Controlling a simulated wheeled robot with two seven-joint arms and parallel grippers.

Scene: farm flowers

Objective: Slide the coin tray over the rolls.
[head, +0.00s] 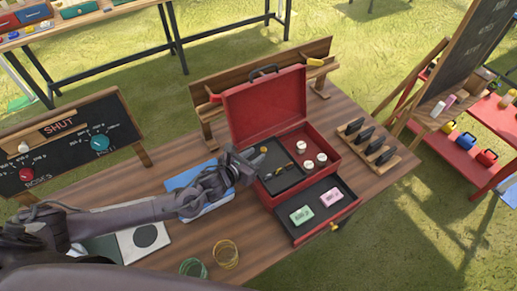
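The red cash box (262,111) stands open on the wooden table, with its lid tilted back. The dark coin tray (284,181) sits in the left part of the box, with a few small gold coins in it. The white rolls (308,165) stand upright in the right part, uncovered and beside the tray. My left gripper (255,163) is at the left edge of the box, by the tray's left end. Its fingers are small and dark, so I cannot tell whether they are open or touch the tray. My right gripper is not in view.
A front drawer (329,210) is pulled out, holding a green bundle (302,215) and a pink bundle (331,197). A wooden rack (368,143) with dark pieces stands right of the box. Wire rings (226,254) lie near the front. A chalkboard sign (70,143) stands left.

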